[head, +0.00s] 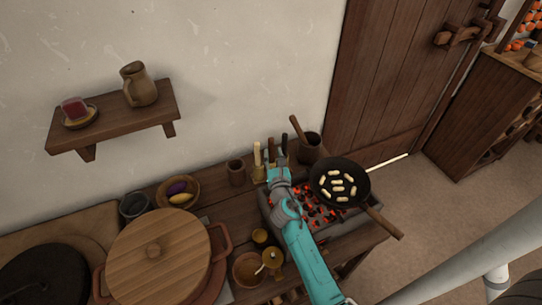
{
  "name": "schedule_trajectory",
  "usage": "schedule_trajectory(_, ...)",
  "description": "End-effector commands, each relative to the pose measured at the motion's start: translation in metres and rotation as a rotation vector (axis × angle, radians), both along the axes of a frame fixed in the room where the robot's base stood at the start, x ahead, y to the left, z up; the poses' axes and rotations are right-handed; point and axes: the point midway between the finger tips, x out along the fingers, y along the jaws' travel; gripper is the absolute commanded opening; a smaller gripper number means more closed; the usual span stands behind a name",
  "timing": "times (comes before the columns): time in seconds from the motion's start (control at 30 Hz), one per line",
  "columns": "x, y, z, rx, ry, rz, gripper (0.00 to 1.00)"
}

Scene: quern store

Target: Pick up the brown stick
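Several upright sticks stand close together behind the brazier: a pale one (257,154), a brown one (271,146) and a dark one (284,143). Another brown stick (297,128) leans out of a dark wooden mug (310,149) just to the right. I cannot tell which brown stick is the one named. My gripper (273,168) is at the foot of the upright sticks and hides their lower parts. Its fingers are too small and too covered by the arm to show whether they are open or shut, or touching a stick.
A black pan (340,184) with several pale pieces sits over glowing coals (311,206), its handle jutting right. A small cup (236,172), a bowl (192,187) and a large lidded pot (158,255) stand left. A wall shelf (112,120) hangs above.

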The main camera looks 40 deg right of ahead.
Motion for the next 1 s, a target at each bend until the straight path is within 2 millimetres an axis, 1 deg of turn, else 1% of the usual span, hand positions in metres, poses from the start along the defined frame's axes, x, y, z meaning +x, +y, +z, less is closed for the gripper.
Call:
schedule_trajectory(0.17,0.008,-0.005,0.001,0.001,-0.002,-0.001,0.35)
schedule_trajectory(0.4,0.035,-0.022,0.003,0.000,-0.001,0.000,0.35)
schedule_trajectory(0.5,0.044,-0.026,0.003,0.000,-0.001,0.000,0.35)
schedule_trajectory(0.63,0.048,-0.029,0.002,0.000,0.000,0.000,0.35)
schedule_trajectory(0.83,0.048,-0.029,0.002,0.000,0.000,0.000,0.35)
schedule_trajectory(0.87,0.048,-0.029,0.002,0.000,0.000,0.000,0.27)
schedule_trajectory(0.9,0.048,-0.029,0.002,0.000,0.000,0.000,0.17)
schedule_trajectory(0.97,0.048,-0.029,0.002,0.000,0.000,0.000,0.02)
schedule_trajectory(1.0,0.048,-0.029,0.002,0.000,0.000,0.000,0.00)
